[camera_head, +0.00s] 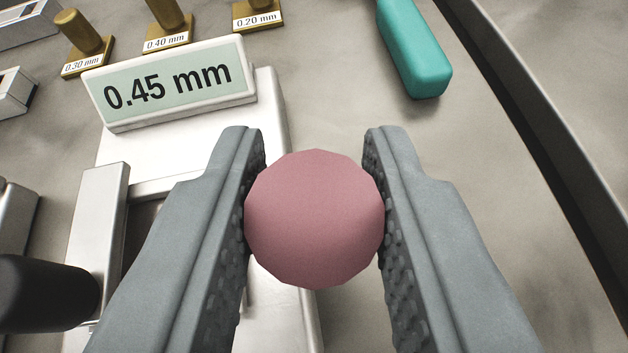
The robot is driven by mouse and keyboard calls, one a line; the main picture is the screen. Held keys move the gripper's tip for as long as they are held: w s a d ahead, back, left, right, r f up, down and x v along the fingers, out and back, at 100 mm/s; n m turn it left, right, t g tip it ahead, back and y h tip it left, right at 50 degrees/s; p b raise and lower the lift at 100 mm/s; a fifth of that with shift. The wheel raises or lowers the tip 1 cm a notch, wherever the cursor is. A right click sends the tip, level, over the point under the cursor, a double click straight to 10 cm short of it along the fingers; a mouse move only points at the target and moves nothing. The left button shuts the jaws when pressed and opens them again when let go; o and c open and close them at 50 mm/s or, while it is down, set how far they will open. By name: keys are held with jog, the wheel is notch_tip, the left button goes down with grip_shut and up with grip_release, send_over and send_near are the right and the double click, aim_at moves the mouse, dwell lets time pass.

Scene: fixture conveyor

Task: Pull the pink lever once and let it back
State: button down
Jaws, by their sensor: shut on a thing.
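The pink lever's round knob (315,220) is in the middle of the view, between the two grey fingers. My gripper (315,205) is shut on the knob, with a ridged pad against each side of it. The lever's shaft is hidden behind the knob and fingers. A white and metal fixture (272,110) lies below and to the left, partly covered by the left finger. Its display (170,83) reads 0.45 mm.
Brass pieces labelled 0.30 mm (84,38), 0.40 mm (168,25) and 0.20 mm (258,12) stand at the top left. A teal block (415,50) lies at the top right. A black rounded handle (45,293) is at the lower left. A dark rail (540,130) runs along the right.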

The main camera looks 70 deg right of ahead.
jog(key=shift+w+d+r+g+y, duration=0.2)
jog(key=shift+d+r+y, duration=0.05)
jog(key=shift+d+y, duration=0.4)
jog(key=shift+w+d+r+g+y, duration=0.2)
jog(key=shift+w+d+y, duration=0.05)
jog(key=shift+d+y, duration=0.3)
jog(key=shift+w+d+r+g+y, duration=0.25)
jog(key=shift+d+y, duration=0.3)
jog(key=shift+y, duration=0.15)
jog(key=c, duration=1.1)
grip_release()
jog(key=shift+d, duration=0.1)
jog(key=v, duration=1.7)
jog(key=shift+r, duration=0.1)
